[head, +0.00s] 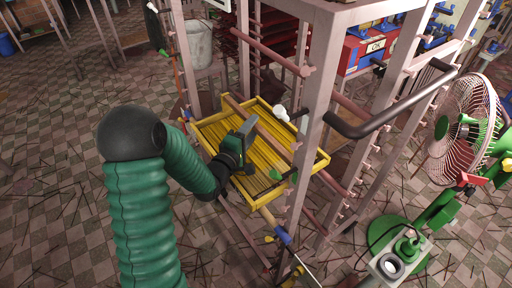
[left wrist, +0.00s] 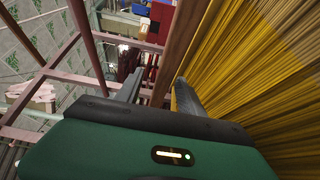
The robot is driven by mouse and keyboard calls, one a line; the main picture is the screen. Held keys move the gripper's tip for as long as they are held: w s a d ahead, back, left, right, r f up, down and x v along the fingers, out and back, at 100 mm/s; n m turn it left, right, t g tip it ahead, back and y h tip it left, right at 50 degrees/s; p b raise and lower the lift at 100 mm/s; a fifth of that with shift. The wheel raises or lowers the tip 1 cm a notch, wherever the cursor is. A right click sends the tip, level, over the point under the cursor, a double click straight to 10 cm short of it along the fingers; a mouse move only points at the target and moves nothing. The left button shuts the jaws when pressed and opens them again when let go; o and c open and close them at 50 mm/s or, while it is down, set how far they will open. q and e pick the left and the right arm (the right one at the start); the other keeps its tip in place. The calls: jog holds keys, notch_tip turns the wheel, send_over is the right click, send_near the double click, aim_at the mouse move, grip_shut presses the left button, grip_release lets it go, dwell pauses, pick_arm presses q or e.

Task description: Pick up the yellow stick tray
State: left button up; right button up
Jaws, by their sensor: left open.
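The yellow stick tray (head: 318,165) lies in the pink metal rack at the centre of the head view, filled with thin yellow sticks. A brown bar (head: 268,136) crosses above it. My left gripper (head: 245,130) is open and empty over the middle of the tray. In the left wrist view, the left gripper's two fingers (left wrist: 160,92) are apart, with a brown bar (left wrist: 181,45) showing between and beyond them. The yellow sticks (left wrist: 265,75) fill the right side there. Whether the fingers touch the bar or sticks cannot be told. My right gripper is not in view.
The rack's upright posts (head: 309,125) and a black handle (head: 395,108) stand close to the tray's right. A green fan (head: 466,125) stands at the right. A grey bucket (head: 198,45) is behind. Dark sticks litter the tiled floor (head: 60,190).

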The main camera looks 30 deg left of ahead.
pick_arm(q)
jog(key=w+b, duration=0.1)
jog(key=w, duration=0.1)
jog(key=w+f+b, duration=0.1)
jog(key=w, duration=0.1)
jog(key=shift+w+a, duration=0.1)
jog(key=shift+w, duration=0.1)
jog(key=shift+w+r, duration=0.15)
jog(key=shift+w, duration=0.25)
jog(key=shift+s, duration=0.1)
jog(key=shift+c, duration=0.8)
grip_shut()
